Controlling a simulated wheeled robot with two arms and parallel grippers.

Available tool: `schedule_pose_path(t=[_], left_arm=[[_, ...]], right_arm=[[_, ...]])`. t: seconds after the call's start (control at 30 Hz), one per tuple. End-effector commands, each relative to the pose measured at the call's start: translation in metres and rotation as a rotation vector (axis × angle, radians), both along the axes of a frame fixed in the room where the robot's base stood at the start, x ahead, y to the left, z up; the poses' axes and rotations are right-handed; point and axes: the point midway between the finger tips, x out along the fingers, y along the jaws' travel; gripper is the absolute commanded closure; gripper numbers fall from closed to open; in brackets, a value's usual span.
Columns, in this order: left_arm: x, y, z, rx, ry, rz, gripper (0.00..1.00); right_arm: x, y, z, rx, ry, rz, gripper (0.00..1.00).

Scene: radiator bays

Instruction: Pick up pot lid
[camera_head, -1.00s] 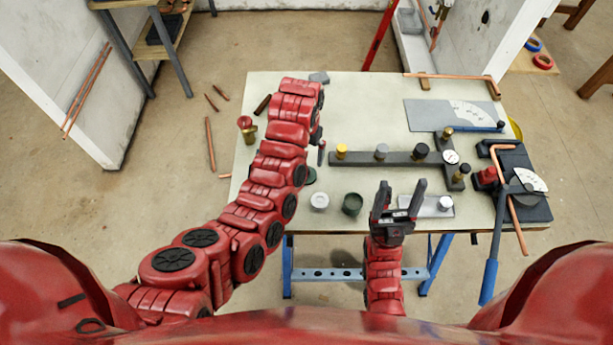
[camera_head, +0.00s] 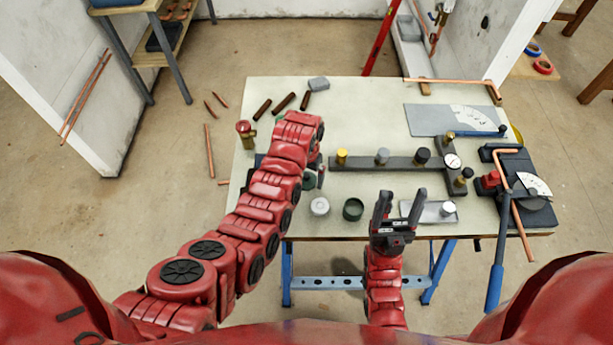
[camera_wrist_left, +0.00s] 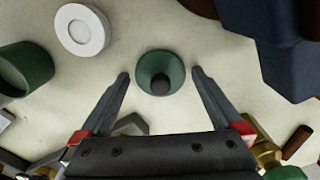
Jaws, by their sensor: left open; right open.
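The pot lid (camera_wrist_left: 160,72) looks like a small round green piece with a dark knob in its middle, lying on the table. My right gripper (camera_head: 393,211) is open and empty at the table's front edge.
A white round piece (camera_head: 319,206) sits beside the pot. A dark bar fixture (camera_head: 390,163) with several knobs lies across the middle. A pipe bender (camera_head: 520,190) is at the right. A brass valve with a red top (camera_head: 245,131) stands left of my arm. The back middle is clear.

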Motion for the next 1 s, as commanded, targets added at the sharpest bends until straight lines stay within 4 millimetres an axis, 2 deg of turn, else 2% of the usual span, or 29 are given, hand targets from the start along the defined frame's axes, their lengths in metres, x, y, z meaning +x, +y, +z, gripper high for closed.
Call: schedule_pose_path(t=[0.13, 0.53, 1.0], left_arm=[[0.0004, 0.0000, -0.0002, 0.000, -0.001, 0.000, 0.02], [0.0005, -0.0001, 0.0002, 0.000, -0.002, 0.000, 0.73], [0.0021, -0.0006, 0.0064, -0.001, -0.007, 0.001, 0.73]], right_arm=[[0.0000, 0.0001, -0.0008, 0.000, 0.000, 0.000, 0.35], [0.0000, 0.0000, -0.0008, 0.000, 0.000, 0.000, 0.35], [0.0000, 0.0000, -0.0088, 0.000, 0.000, 0.000, 0.35]])
